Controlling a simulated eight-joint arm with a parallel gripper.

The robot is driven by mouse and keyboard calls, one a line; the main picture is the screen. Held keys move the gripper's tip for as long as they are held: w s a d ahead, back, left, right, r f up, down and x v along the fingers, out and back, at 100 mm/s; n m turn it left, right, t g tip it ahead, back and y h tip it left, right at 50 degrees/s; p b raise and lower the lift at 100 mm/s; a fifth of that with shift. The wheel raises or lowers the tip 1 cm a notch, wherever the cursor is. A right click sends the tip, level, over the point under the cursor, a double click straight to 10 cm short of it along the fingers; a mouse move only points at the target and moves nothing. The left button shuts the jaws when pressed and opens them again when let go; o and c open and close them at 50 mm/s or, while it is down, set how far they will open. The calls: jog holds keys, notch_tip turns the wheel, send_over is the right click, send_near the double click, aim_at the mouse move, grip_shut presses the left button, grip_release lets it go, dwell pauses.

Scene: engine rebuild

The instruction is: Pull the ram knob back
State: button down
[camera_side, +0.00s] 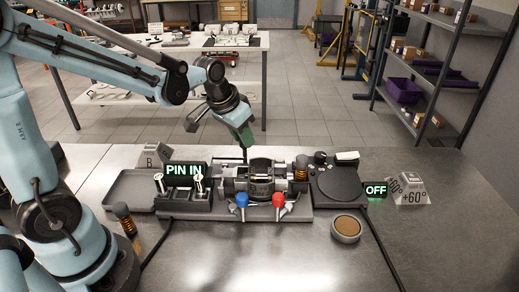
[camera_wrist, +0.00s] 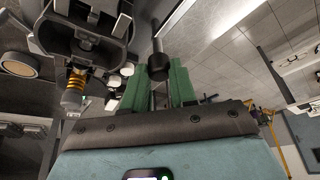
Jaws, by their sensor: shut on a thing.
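The ram knob (camera_wrist: 160,66) is a dark round knob on a grey rod, seen in the wrist view at the tips of my green fingers. My gripper (camera_wrist: 162,80) is shut on it. In the side view, my gripper (camera_side: 244,148) points down just behind the metal fixture (camera_side: 261,186) at the middle of the bench. There the knob is too small and too covered by my fingers to make out. A lit sign (camera_side: 186,169) reads "PIN IN".
Blue (camera_side: 242,200) and red (camera_side: 278,200) knobs stand at the fixture's front. A dark round plate (camera_side: 338,184) lies to its right, near an "OFF" sign (camera_side: 376,190). A grey tray (camera_side: 130,190) is at left. A spring part (camera_side: 124,216) and a round tin (camera_side: 346,229) stand in front.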

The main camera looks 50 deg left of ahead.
send_over(209, 157)
jog(key=shift+a, duration=0.15)
jog(key=c, duration=0.9)
grip_release()
jog(key=shift+r, duration=0.1)
jog(key=shift+v, duration=5.95)
jog(key=d+f+t, duration=0.1)
jog(key=d+f, duration=0.1)
jog(key=d, duration=0.1)
jog(key=d+f+t, duration=0.1)
jog(key=d+f, duration=0.1)
jog(key=d, duration=0.1)
jog(key=d+f, duration=0.3)
jog(key=d, duration=0.1)
jog(key=shift+s+d+t, duration=0.1)
jog(key=shift+s+t, duration=0.15)
jog(key=shift+t, duration=0.15)
